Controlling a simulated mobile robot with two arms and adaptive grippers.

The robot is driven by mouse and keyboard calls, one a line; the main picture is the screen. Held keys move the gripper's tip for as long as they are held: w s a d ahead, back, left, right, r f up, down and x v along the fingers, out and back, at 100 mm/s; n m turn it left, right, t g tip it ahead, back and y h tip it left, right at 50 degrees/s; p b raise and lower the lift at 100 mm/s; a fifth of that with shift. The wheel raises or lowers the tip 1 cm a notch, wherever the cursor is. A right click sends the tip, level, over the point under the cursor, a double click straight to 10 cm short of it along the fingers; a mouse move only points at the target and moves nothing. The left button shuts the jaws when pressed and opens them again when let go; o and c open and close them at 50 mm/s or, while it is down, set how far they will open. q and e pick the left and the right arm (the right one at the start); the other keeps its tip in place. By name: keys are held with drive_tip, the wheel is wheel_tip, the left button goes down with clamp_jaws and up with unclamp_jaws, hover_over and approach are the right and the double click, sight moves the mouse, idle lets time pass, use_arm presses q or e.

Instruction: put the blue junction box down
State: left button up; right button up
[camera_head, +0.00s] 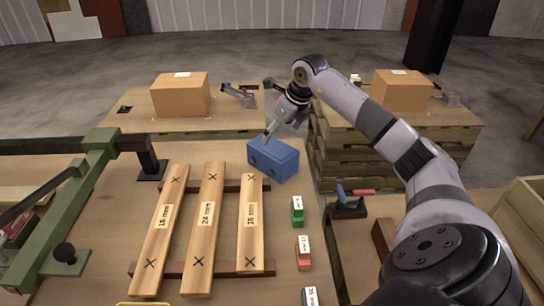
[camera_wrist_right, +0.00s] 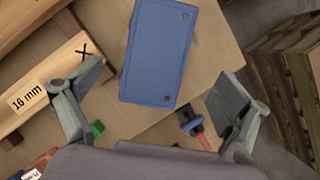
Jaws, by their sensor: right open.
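The blue junction box (camera_head: 273,160) rests on the wooden table near its far right edge, beyond the ends of the planks. My right gripper (camera_head: 272,126) is just above the box. In the right wrist view the box (camera_wrist_right: 158,52) shows ahead of my open right gripper (camera_wrist_right: 157,78), with a finger to each side. Clear gaps separate both fingers from the box, and nothing is held. The box's underside is hidden. My left gripper is not in view.
Labelled planks (camera_head: 205,225) lie left of the box. Small green (camera_head: 297,212) and orange (camera_head: 303,255) blocks are nearer on the table. Cardboard boxes (camera_head: 181,95) (camera_head: 402,92) stand on the far tables. A green frame (camera_head: 77,205) stands at left.

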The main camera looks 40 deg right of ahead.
sight(273, 146)
drive_tip(key=x, duration=0.6)
drive_tip(key=shift+p, duration=0.35)
drive_tip(key=p+x, duration=0.1)
drive_tip(key=x, duration=0.3)
drive_tip(key=shift+s+a+f, duration=0.1)
drive_tip(key=shift+a+f, duration=0.1)
drive_tip(key=shift+f, duration=0.05)
drive_tip(key=shift+w+f, duration=0.25)
drive_tip(key=shift+f, duration=0.2)
drive_tip(key=shift+f, duration=0.2)
drive_tip(key=shift+c, duration=0.3)
drive_tip(key=shift+s+a+f, duration=0.1)
drive_tip(key=shift+s, duration=0.05)
drive_tip(key=c, duration=1.7)
drive_tip(key=shift+c, duration=0.8)
